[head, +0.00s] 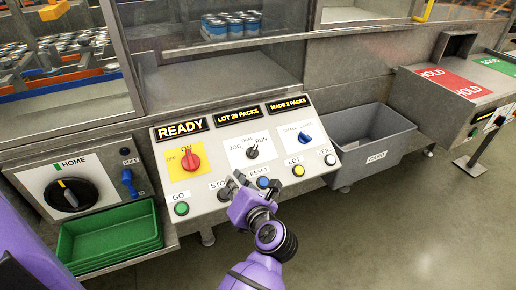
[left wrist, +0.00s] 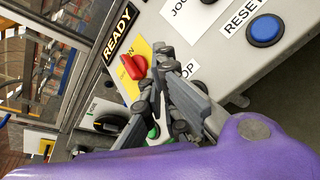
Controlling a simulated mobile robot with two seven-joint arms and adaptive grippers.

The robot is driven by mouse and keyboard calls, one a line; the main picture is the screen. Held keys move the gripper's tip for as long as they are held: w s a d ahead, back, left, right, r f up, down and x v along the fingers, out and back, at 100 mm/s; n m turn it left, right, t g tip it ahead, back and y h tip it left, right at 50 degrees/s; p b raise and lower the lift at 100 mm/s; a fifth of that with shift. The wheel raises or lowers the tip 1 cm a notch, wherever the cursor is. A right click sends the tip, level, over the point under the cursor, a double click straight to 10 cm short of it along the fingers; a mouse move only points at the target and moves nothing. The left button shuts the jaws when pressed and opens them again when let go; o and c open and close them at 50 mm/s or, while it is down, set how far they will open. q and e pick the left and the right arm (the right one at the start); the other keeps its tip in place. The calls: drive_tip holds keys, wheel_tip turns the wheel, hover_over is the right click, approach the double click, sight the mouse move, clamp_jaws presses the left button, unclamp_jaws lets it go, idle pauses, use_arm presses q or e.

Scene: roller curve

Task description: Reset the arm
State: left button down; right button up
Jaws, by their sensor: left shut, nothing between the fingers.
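My purple left arm comes up from the bottom in the head view. Its gripper (head: 238,180) is shut and empty, just in front of the control panel (head: 212,163), between the STOP and RESET labels. My right gripper is not in view.
The panel also has a green GO button (head: 181,209), a yellow LOT button (head: 298,171) and a READY display (head: 181,129). A green tray (head: 110,243) is at lower left and a grey bin (head: 369,140) at right. Open floor lies at lower right.

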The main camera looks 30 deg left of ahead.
use_arm(q)
drive_tip(key=shift+w, duration=0.1)
drive_tip(key=w+d+r+m+t, duration=0.35)
drive_tip(key=r+m+t, duration=0.25)
drive_tip(key=r, duration=0.3)
drive_tip(key=d+f+m+t+h+p, duration=0.15)
drive_tip(key=d+m+t+h, duration=0.65)
drive_tip(key=m, duration=1)
drive_tip(key=s+d+f+m+g+h+p, duration=0.1)
drive_tip(key=s+d+f+m+g+h, duration=0.15)
drive_tip(key=s+f+m+g, duration=0.5)
drive_tip(key=s+d+f+m+g+h+p, duration=0.1)
drive_tip(key=s+f+m+g+h, duration=0.3)
drive_tip(key=s+f, duration=0.65)
drive_tip(key=s+a+f+m+g+y, duration=0.1)
drive_tip(key=s+a+f, duration=0.1)
drive_tip(key=s+f, duration=0.3)
drive_tip(key=s+a+f+m+g+y+p, duration=0.1)
drive_tip(key=s+f, duration=0.4)
drive_tip(key=s, duration=0.5)
drive_tip(key=shift+s+a+f+m+g, duration=0.25)
drive_tip(key=shift+a+m+g, duration=0.2)
drive_tip(key=shift+a+m, duration=0.3)
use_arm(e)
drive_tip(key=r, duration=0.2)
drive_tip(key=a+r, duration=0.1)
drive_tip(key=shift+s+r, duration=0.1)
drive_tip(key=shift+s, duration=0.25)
